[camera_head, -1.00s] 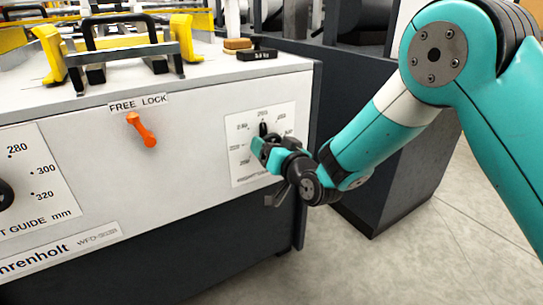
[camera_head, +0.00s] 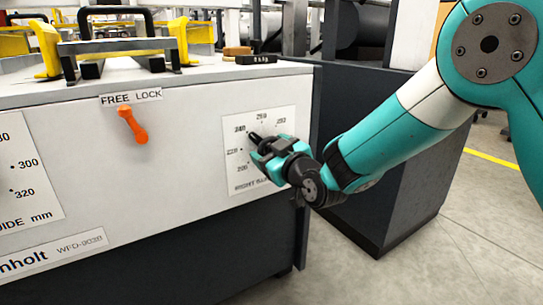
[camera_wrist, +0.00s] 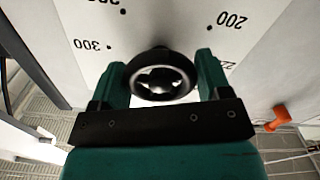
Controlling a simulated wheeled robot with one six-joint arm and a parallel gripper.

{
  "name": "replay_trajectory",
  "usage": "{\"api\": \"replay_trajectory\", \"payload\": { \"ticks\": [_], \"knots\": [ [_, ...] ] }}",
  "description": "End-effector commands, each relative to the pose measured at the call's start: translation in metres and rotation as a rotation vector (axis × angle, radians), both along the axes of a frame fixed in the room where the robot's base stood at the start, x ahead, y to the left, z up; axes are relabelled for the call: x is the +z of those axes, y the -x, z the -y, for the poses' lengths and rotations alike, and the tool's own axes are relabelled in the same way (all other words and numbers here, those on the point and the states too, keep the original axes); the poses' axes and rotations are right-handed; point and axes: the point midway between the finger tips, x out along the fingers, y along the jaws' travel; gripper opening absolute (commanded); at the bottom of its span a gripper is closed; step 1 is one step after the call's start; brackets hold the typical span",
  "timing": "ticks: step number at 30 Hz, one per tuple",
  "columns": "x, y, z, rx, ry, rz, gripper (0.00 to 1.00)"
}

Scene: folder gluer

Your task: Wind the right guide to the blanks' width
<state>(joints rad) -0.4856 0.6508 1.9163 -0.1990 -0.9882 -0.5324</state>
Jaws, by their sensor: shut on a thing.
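The right guide dial plate (camera_head: 237,180) is a white scale on the machine's front panel, with numbers from 200 up. Its label is partly hidden by my gripper. The black knob's pointer (camera_head: 254,137) sticks out up and left, close to the 240 mark. My gripper (camera_head: 264,154) is shut on the knob. In the wrist view the round black knob (camera_wrist: 160,73) sits between the two teal fingers (camera_wrist: 160,85). An orange lever (camera_head: 133,125) hangs tilted down to the right under the FREE LOCK label (camera_head: 131,97). No blanks can be made out.
Another dial plate (camera_head: 25,180) is at the left of the panel, cut off by the frame. A dark block (camera_head: 256,59) and yellow-and-black fittings (camera_head: 180,40) stand on the machine top. A dark cabinet (camera_head: 400,170) stands to the right, with bare floor before it.

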Motion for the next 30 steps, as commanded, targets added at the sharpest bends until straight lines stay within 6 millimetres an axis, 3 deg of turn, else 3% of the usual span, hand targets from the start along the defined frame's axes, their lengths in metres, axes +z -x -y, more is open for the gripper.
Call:
{"api": "replay_trajectory", "payload": {
  "ticks": [16,17,20,30],
  "knots": [
    [-0.0020,-0.0009,0.0022,-0.004,0.028,0.012,0.47],
    [-0.0020,-0.0009,0.0022,-0.004,0.028,0.012,0.73],
    [-0.0017,-0.0006,0.0016,-0.003,0.026,0.013,0.96],
    [-0.0002,0.0025,0.0019,0.000,0.024,0.014,0.96]
  ]
}}
